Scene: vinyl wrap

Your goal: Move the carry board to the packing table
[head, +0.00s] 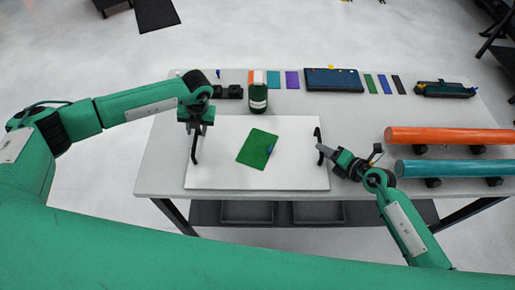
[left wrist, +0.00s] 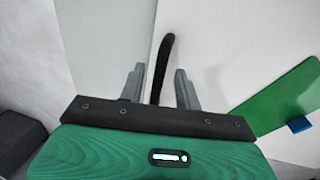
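The carry board (head: 225,178) is a flat white panel lying on a table, with a green sheet (head: 250,153) and a small blue piece (head: 270,150) on it. It has a black handle (head: 194,152) at its left side and another (head: 319,140) at its right. My left gripper (head: 195,130) is above the left handle. In the left wrist view my left gripper (left wrist: 159,72) has its fingers apart, with the black handle (left wrist: 162,62) showing between them. My right gripper (head: 326,151) is right at the right handle; its finger gap is too small to make out.
The table (head: 360,182) also bears an orange roll (head: 445,135) and a teal roll (head: 450,168) at the right. A dark green bottle (head: 258,99) stands just behind the board. A blue case (head: 333,80), coloured swatches (head: 292,80) and a tool tray (head: 444,89) line the back.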

